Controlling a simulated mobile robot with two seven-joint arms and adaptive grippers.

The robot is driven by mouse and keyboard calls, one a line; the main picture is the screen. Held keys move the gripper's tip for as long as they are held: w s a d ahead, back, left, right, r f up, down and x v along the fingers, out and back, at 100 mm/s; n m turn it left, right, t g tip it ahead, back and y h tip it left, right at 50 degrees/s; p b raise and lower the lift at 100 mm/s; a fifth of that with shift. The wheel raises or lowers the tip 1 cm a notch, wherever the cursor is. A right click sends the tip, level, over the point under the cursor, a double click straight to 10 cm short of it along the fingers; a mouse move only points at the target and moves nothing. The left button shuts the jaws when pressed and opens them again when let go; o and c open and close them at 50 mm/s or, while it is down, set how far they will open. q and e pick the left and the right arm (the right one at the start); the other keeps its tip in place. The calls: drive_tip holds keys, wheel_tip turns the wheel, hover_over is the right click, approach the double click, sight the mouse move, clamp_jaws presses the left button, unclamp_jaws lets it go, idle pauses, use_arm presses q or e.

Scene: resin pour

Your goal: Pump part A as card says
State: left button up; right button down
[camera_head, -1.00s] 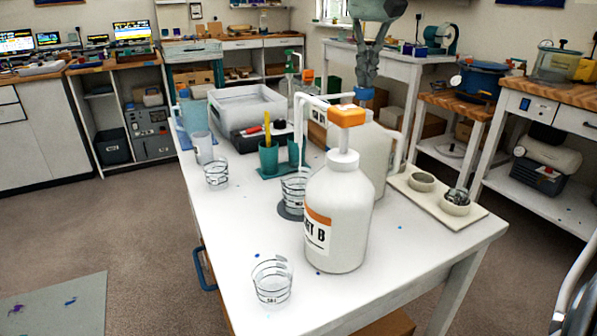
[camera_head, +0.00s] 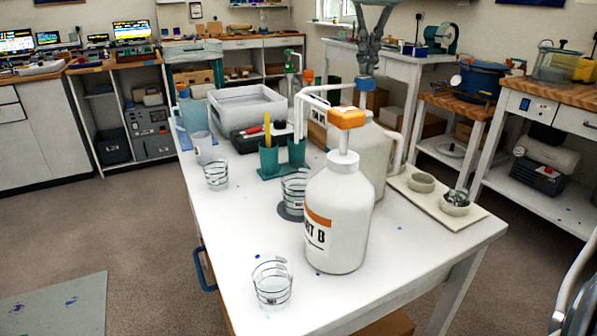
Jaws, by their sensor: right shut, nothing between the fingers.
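A white jug with a blue pump head (camera_head: 366,84) stands behind the "PART B" jug; its body (camera_head: 372,150) is partly hidden and its label cannot be read fully. My right gripper (camera_head: 367,70) points down, closed, its fingertips at the top of the blue pump head. The PART B jug (camera_head: 338,215) has an orange pump head (camera_head: 347,118). A clear marked cup (camera_head: 294,188) stands on a dark round pad, partly behind the PART B jug. Another clear cup (camera_head: 272,283) stands near the front edge. My left gripper is not in view. I cannot make out a card.
A teal holder (camera_head: 270,160) with sticks, a clear cup (camera_head: 216,175) and a grey tub (camera_head: 245,106) stand farther back on the white table. A pale tray (camera_head: 425,205) with two small bowls lies right of the jugs. The table's front left has free room.

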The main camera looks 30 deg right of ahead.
sight(366, 78)
idle(0.3)
drive_tip(key=shift+f, duration=2)
drive_tip(key=shift+r, duration=2)
